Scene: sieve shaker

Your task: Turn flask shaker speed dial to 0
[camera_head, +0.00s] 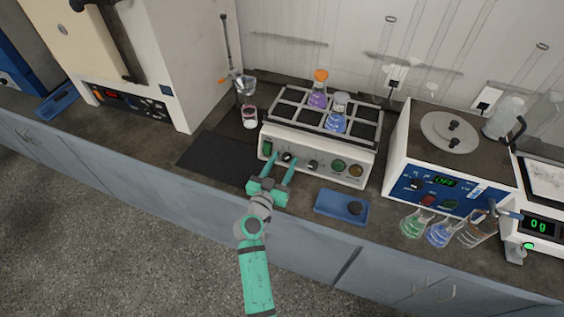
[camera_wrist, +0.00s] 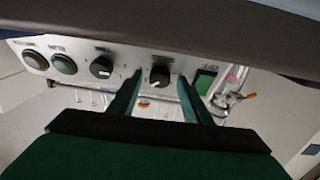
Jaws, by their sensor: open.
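The flask shaker (camera_head: 319,140) is a white box with a slotted rack top holding a purple flask with an orange cap (camera_head: 318,98) and a blue flask (camera_head: 338,122). Its front panel has two black dials, the left one (camera_head: 287,157) and the right one (camera_head: 313,165). Their labels are too small to read. My gripper (camera_head: 284,162) is open in front of the left dial. In the wrist view, which is upside down, this dial (camera_wrist: 160,75) shows between the two fingertips (camera_wrist: 158,80). Contact cannot be told. The other dial (camera_wrist: 101,67) is outside the fingers.
A green switch (camera_head: 267,148) is left of the dials; green (camera_head: 338,166) and amber (camera_head: 355,170) buttons are right. A blue tray (camera_head: 328,208) holding a dark round object lies close to my gripper's right. A dark mat (camera_head: 210,158) lies left. Flasks (camera_head: 440,233) stand farther right.

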